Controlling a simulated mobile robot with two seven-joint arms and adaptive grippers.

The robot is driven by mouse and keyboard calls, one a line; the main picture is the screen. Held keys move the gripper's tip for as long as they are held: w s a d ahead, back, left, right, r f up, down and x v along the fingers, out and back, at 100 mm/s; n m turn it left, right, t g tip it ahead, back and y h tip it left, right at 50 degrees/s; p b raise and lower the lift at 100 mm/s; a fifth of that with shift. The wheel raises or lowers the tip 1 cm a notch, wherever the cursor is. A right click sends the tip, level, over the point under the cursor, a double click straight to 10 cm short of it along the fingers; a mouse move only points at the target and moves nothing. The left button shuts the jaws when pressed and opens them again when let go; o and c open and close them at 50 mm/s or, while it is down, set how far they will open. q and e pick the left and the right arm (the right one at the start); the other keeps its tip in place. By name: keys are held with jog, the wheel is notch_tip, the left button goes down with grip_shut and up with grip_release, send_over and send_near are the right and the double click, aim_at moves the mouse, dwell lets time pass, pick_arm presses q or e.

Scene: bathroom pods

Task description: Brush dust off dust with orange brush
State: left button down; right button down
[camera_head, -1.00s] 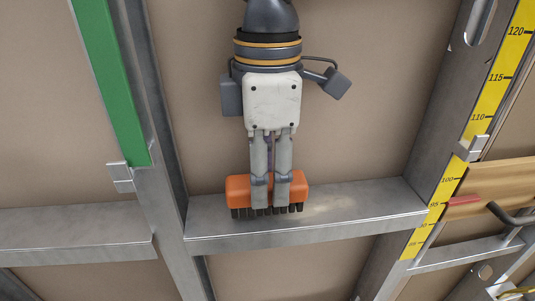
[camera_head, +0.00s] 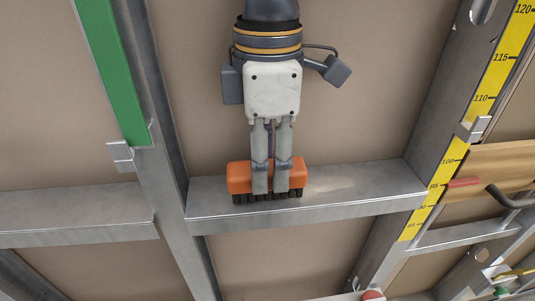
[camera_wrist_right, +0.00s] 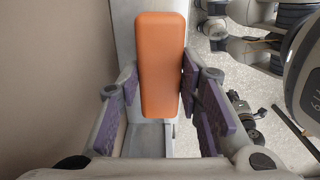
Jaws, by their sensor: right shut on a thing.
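The orange brush (camera_head: 238,177) has dark bristles pointing down at a grey metal ledge (camera_head: 385,188), near its left part. The bristles look to be at or just above the ledge surface; exact contact I cannot tell. My right gripper (camera_head: 271,188) comes from above and is shut on the brush, its two fingers in front of the block. In the right wrist view the orange block (camera_wrist_right: 162,65) sits between the purple-padded fingers. A faint pale dust patch (camera_head: 338,187) lies on the ledge just right of the brush. My left gripper is not in view.
Metal uprights bound the ledge at left (camera_head: 168,180) and right (camera_head: 428,135). A green strip (camera_head: 112,75) runs along the left upright, a yellow measuring scale (camera_head: 497,70) along the right one. The ledge right of the brush is clear of objects.

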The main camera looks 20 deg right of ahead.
jog(key=shift+f, duration=0.15)
